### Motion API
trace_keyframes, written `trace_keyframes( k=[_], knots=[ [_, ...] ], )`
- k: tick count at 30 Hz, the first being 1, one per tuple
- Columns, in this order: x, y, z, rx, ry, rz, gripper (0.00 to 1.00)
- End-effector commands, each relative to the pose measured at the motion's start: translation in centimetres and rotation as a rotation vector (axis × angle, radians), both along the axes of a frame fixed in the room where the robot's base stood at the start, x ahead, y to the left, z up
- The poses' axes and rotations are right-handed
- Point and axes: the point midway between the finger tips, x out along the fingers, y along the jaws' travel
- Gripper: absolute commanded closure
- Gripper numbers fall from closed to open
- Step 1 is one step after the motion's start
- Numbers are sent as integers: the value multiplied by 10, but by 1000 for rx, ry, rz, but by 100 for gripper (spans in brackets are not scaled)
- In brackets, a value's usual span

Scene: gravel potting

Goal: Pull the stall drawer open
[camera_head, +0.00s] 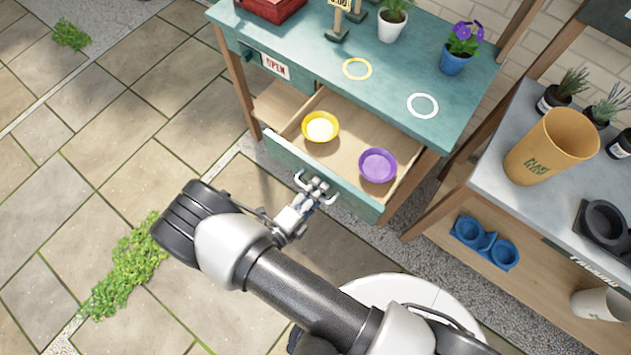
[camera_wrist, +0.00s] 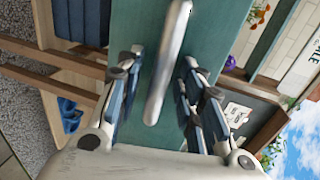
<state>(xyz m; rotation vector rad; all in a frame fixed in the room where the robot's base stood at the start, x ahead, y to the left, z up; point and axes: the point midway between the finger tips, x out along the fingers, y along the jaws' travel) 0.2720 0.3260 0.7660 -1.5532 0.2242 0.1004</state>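The stall drawer (camera_head: 283,152) is pulled out from under the teal stall counter (camera_head: 385,85). Its wooden inside shows, with a yellow bowl (camera_head: 320,127) and a purple bowl (camera_head: 378,166) in it. My gripper (camera_head: 317,188) is at the middle of the drawer's teal front. In the wrist view, the silver bar handle (camera_wrist: 168,65) lies between the two spread fingers of my gripper (camera_wrist: 160,85). Gaps show on both sides of the handle, so my gripper is open around it. My gripper partly hides the handle in the head view.
A grey side table (camera_head: 490,180) stands at the right with a tan pot (camera_head: 550,147) on it and blue pots (camera_head: 485,242) on its shelf. Flowerpots and a red box (camera_head: 270,8) stand on the counter. Paving at the left is free apart from weeds (camera_head: 132,262).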

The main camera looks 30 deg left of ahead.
Motion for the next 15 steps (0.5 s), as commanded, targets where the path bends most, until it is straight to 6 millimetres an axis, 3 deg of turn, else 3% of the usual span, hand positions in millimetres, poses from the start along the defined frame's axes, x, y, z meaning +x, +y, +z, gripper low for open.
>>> trace_keyframes(
  k=[15],
  knots=[
    [-94,9,20,1,0,6,66]
  ],
)
